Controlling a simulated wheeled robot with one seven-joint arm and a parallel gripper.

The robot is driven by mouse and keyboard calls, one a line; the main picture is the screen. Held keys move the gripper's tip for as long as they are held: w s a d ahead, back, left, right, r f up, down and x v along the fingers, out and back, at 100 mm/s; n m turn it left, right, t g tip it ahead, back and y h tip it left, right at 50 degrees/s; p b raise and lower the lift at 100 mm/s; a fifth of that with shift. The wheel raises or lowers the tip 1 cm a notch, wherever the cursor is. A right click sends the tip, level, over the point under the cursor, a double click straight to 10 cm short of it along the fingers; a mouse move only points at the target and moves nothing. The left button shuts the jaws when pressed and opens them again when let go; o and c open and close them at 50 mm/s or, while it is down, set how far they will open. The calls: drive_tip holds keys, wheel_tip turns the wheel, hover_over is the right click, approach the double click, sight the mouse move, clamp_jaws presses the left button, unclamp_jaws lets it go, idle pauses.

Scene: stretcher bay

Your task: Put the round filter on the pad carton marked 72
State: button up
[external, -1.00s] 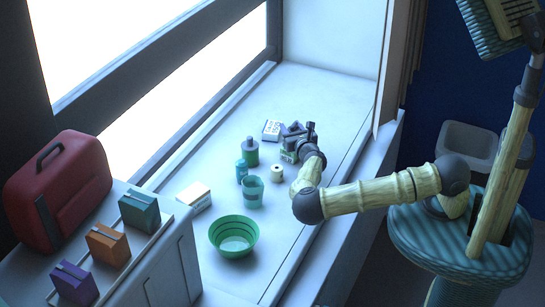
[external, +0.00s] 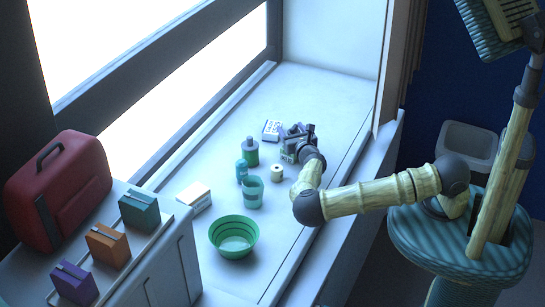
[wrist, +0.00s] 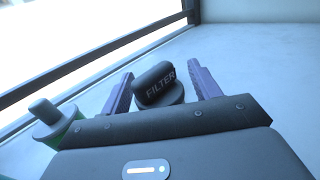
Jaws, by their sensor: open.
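The round filter (wrist: 154,86) is a dark, rounded piece lettered FILTER in the wrist view. It shows between the two purple fingers of my gripper (wrist: 162,86), which stand apart on either side of it. In the external view my gripper (external: 298,132) is low over the sill, and I cannot make out the filter beside it. A small white carton with dark marks (external: 272,130) lies just left of the gripper. Its marks are too small to read, so I cannot tell whether it is the one marked 72.
A green bottle (external: 250,153) with a grey cap stands left of the gripper; it also shows in the wrist view (wrist: 50,125). A teal can (external: 241,171), teal cup (external: 253,191), cream roll (external: 277,173) and green bowl (external: 234,246) stand nearer. The far sill is clear.

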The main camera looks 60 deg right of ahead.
drive_tip(key=b+v, duration=0.3)
drive_tip(key=v, duration=0.9)
drive_tip(key=shift+r, duration=0.1)
